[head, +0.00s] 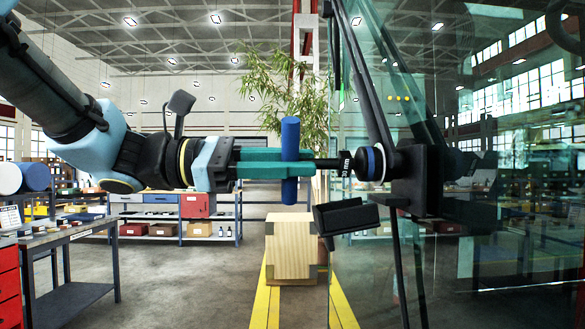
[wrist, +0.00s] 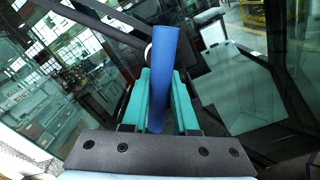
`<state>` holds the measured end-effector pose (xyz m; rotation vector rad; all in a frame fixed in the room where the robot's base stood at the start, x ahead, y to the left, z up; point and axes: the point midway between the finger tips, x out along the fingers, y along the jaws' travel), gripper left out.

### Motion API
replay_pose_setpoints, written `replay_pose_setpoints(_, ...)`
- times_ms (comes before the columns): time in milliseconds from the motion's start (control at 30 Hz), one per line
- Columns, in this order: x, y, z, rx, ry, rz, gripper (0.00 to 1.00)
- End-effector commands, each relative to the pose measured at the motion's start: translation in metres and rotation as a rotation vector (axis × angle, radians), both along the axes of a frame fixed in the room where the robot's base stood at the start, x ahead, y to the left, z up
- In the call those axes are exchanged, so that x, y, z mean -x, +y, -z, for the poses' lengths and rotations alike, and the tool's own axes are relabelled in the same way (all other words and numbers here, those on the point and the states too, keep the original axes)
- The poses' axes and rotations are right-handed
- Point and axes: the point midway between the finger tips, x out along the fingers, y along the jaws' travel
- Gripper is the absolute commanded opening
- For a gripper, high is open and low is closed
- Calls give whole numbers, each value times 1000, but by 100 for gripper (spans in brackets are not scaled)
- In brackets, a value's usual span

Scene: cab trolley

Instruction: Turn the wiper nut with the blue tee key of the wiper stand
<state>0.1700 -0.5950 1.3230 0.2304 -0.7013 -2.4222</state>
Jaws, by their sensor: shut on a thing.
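The blue tee key has a blue crossbar (head: 290,133) standing upright in the head view, with a dark shaft and a black socket (head: 343,164) marked "30 mm" pointing right. My gripper (head: 308,162) has green fingers and is shut on the crossbar. In the wrist view the crossbar (wrist: 163,70) lies lengthwise, slightly tilted, between the green fingers. The socket meets the blue-ringed wiper nut end (head: 374,163) on the black wiper pivot (head: 413,178). How deeply it sits on the nut is hidden. The nut is not clearly seen in the wrist view.
Black wiper arms (head: 366,85) slope up from the pivot in front of the glass cab (head: 480,230). A black tray-like holder (head: 346,217) sits just below the socket. A wooden crate (head: 291,247) stands behind on the floor. A workbench (head: 65,240) is at left.

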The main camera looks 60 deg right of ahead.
Motion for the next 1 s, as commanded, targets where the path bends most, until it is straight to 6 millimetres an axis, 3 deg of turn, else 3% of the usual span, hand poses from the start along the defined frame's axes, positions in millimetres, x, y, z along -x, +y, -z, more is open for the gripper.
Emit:
replay_pose_setpoints(600,1,1,6,286,-210,-1,0)
replay_pose_setpoints(1000,-7,6,1,319,-234,-2,0)
